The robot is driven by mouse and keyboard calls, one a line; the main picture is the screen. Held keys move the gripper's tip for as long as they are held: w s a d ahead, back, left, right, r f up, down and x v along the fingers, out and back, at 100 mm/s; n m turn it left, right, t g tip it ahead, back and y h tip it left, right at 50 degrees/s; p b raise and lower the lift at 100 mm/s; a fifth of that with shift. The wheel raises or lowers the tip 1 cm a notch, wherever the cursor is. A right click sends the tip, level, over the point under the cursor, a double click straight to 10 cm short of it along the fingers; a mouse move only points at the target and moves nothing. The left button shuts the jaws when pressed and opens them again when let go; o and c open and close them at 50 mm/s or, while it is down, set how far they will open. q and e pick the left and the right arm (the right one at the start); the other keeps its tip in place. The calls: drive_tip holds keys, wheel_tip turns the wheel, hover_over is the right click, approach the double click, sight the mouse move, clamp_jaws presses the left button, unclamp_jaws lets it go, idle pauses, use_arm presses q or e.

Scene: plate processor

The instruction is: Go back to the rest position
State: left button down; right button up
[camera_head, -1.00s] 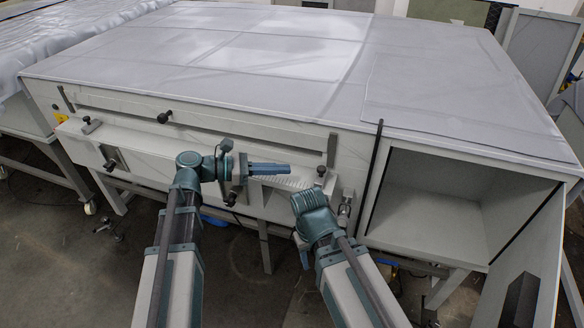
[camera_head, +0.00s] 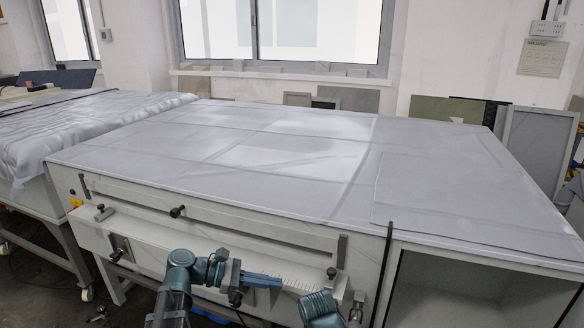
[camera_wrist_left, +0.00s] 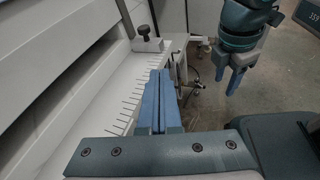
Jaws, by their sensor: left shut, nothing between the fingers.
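My left gripper (camera_head: 281,282) is in front of the light grey machine's front face, its blue fingers pointing right. In the left wrist view its two blue fingers (camera_wrist_left: 160,97) lie together, shut and empty, beside a ledge with ruler-like marks (camera_wrist_left: 131,100). My right arm shows at the bottom of the head view, its fingers hidden there. In the left wrist view the right gripper (camera_wrist_left: 231,88) hangs with its blue fingers pointing down, apart from the left one. I cannot tell whether it is open.
The machine's wide flat top (camera_head: 240,180) is behind my arms, with a thin grey sheet (camera_head: 450,190) on its right. A front rail with black knobs (camera_head: 177,211) juts out. An open compartment (camera_head: 450,295) is at lower right. A sheet-covered table (camera_head: 70,135) stands left.

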use_arm(q)
drive_tip(key=s+d+f+m+g+y, duration=0.2)
drive_tip(key=s+d+f+m+y, duration=0.25)
drive_tip(key=f+m, duration=0.2)
drive_tip(key=s+a+f+m+y, duration=0.3)
drive_tip(key=s+f+m+y, duration=0.7)
drive_tip(key=m, duration=0.5)
wheel_tip(320, 180, up, 14)
drive_tip(key=w+y+p, duration=0.1)
drive_tip(key=p, duration=1.1)
drive_tip(key=shift+w+a+f, duration=0.2)
drive_tip(key=shift+w, duration=0.05)
use_arm(e)
wheel_tip(320, 180, up, 12)
drive_tip(key=shift+r, duration=0.2)
